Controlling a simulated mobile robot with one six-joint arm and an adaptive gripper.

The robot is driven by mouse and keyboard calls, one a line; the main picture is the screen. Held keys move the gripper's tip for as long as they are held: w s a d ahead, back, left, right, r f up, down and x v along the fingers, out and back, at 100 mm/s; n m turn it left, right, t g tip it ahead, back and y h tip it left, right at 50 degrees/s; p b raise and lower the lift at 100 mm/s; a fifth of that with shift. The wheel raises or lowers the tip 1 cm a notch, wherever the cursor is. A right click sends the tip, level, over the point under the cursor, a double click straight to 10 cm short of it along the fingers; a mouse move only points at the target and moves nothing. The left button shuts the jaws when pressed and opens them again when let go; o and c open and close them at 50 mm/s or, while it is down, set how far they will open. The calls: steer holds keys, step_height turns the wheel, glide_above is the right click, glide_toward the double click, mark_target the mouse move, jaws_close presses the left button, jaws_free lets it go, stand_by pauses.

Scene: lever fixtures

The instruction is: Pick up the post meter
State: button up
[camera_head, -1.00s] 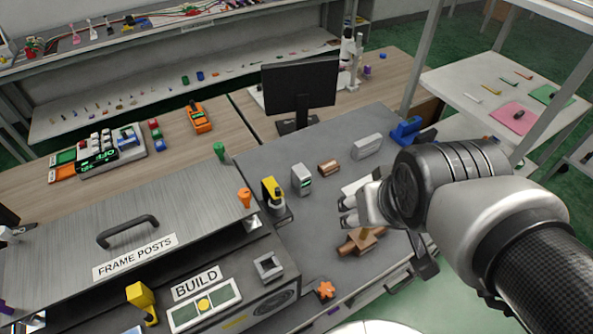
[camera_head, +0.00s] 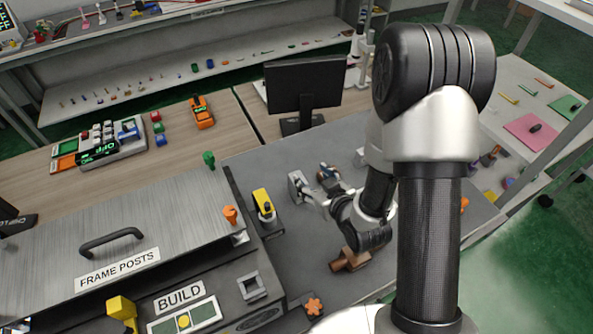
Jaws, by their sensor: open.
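A small upright grey box (camera_head: 296,187), which looks like the post meter, stands on the dark grey worktop beside a yellow-topped device. Its right side is close to my gripper (camera_head: 312,195), and part of it may be covered. My gripper is open, low over the worktop, with its fingers pointing left at the box. I cannot tell whether the fingers touch the box or stand around it. My arm hides much of the worktop to the right.
The yellow-topped device (camera_head: 263,205) stands just left of the grey box. A brown wooden piece (camera_head: 349,260) lies in front of my gripper. A black monitor (camera_head: 304,84) stands behind. The cabinet labelled FRAME POSTS (camera_head: 117,268) is at the left.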

steer(key=shift+t+y, duration=0.6)
steer(key=w+a+f+b, duration=0.2)
steer(key=w+f+b, duration=0.1)
steer(key=w+a+f+b, duration=0.1)
steer(key=a+f, duration=0.1)
steer(key=shift+w+f, duration=0.15)
steer(key=shift+w, duration=0.05)
steer(key=shift+c, duration=0.6)
jaws_close()
